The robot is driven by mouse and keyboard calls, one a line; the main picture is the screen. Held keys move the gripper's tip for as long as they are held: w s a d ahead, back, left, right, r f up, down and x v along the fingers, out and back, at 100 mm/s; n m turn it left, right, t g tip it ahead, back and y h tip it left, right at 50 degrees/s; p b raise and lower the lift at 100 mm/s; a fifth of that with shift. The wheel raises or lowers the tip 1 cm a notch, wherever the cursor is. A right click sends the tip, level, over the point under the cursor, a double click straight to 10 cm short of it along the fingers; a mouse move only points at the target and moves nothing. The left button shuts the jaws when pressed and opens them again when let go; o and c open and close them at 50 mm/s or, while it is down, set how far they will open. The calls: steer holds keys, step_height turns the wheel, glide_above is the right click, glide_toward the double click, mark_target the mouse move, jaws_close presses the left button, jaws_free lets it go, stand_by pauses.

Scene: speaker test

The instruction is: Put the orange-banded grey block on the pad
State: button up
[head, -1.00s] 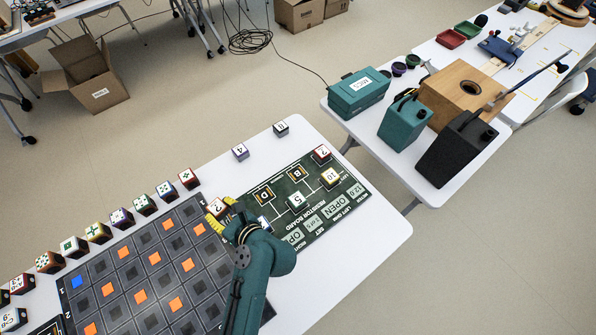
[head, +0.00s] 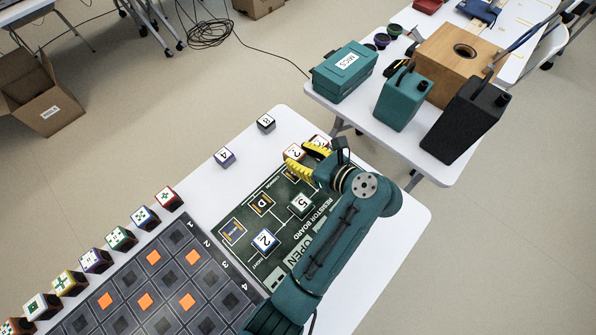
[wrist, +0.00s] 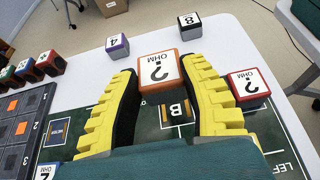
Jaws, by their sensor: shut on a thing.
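The orange-banded block (wrist: 158,70) has a white top marked "? OHM" and sits between the yellow fingertips of my gripper (wrist: 157,80). My gripper is shut on it. In the head view the block (head: 293,152) shows at the far end of the green board, just past my gripper (head: 303,156). I cannot tell how high the block is above the board.
A red block (wrist: 248,84) stands close right of my gripper. Blocks 4 (head: 224,157) and 8 (head: 266,122) stand on the white table beyond. Blocks 5 (head: 301,204) and 2 (head: 264,241) stand on the green board (head: 285,225). The dark grid (head: 130,300) is at left.

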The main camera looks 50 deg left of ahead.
step_height(320, 180, down, 7)
steer(key=b, duration=0.3)
steer(key=shift+a, duration=0.1)
steer(key=shift+r, duration=0.1)
steer(key=shift+p, duration=0.3)
steer(key=o, duration=1.1)
